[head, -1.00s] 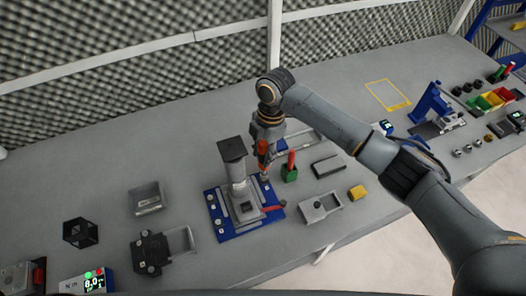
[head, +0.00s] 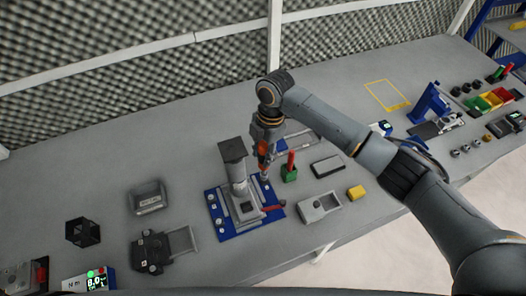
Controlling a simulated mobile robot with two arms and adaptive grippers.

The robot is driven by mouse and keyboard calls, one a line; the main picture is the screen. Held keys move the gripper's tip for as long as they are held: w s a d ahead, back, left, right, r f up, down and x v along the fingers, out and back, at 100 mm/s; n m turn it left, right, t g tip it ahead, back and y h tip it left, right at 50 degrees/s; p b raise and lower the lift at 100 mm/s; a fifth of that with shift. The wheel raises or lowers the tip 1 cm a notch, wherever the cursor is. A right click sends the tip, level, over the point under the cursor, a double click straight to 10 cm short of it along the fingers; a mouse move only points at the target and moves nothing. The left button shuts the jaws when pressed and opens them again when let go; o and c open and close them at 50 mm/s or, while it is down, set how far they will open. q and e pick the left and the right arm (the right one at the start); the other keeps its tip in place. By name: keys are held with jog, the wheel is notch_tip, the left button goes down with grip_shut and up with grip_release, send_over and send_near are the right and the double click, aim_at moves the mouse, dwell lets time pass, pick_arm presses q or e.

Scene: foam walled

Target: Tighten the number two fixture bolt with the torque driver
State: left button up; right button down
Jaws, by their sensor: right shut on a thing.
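The fixture is a blue plate (head: 226,231) with a grey block and a dark-topped post on it, and small pale bolts near its edges. I cannot read the bolt numbers. My right gripper (head: 264,160) is above the fixture's back right corner, pointing down, and shut on a slim tool, apparently the torque driver (head: 263,167). The tool's lower end is at or just above the bolt at that corner; contact is too small to tell. The gripper hides most of the tool. My left gripper is not in view.
A green holder (head: 289,174) with a red handle stands close right of the fixture. A digital readout (head: 88,281) is at the lower left.

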jog(key=shift+f+b, duration=0.35)
jog(key=shift+f, duration=0.4)
dwell(0.8)
jog(key=shift+p, duration=0.4)
dwell(1.1)
